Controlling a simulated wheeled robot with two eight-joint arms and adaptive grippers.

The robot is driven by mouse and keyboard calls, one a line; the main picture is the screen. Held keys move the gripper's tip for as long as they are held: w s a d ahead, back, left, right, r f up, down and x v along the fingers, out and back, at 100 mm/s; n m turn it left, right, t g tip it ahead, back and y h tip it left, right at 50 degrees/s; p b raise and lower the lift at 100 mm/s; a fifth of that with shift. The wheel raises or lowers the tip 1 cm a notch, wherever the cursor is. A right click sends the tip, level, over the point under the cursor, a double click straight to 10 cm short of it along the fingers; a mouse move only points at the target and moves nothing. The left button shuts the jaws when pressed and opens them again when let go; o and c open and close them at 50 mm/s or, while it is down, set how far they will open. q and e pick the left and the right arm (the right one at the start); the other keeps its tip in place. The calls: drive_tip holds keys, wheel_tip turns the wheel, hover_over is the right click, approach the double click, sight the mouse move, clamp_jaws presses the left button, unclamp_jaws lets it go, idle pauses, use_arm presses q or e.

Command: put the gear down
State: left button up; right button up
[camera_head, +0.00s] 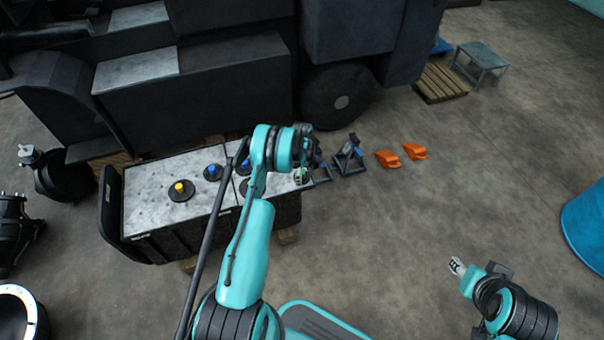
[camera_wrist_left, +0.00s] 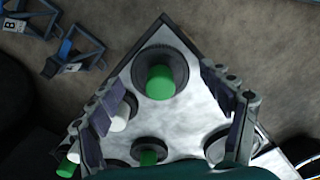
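A dark gear with a green hub (camera_wrist_left: 160,80) lies flat on the marble-like bench top near its corner in the left wrist view. Its green also shows at the bench's right end in the head view (camera_head: 300,175). My left gripper (camera_head: 308,165) is above that end; in the left wrist view its fingers (camera_wrist_left: 165,100) are spread wide, with the gear apart from both pads.
The bench top (camera_head: 145,212) also bears a yellow-hubbed gear (camera_head: 180,190) and blue-hubbed gears (camera_head: 212,172). Blue-grey stands (camera_head: 349,157) and orange wedges (camera_head: 388,159) sit on the floor to the right. A dark forklift body (camera_head: 195,95) stands behind.

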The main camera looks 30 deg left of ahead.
use_arm(q)
drive_tip(key=s+d+r+m+t+p, duration=0.1)
drive_tip(key=d+r+m+p, duration=0.15)
drive_tip(key=r, duration=1.15)
drive_tip(key=d+r+m+t+p, duration=0.1)
drive_tip(key=d+r+m+p, duration=0.15)
drive_tip(key=r, duration=1.15)
drive_tip(key=s+d+r+m+t, duration=0.1)
drive_tip(key=s+d+r+m, duration=0.4)
drive_tip(key=r, duration=0.5)
drive_tip(key=s+d+r+m+t, duration=0.2)
drive_tip(key=s+d+m, duration=0.3)
drive_tip(key=s, duration=0.6)
drive_tip(key=s+d+r+m+t, duration=0.2)
drive_tip(key=s+d+m, duration=0.4)
drive_tip(key=s, duration=0.5)
drive_tip(key=shift+s+d+r+b, duration=0.25)
drive_tip(key=shift+s+r+b, duration=0.15)
drive_tip(key=shift+r, duration=0.35)
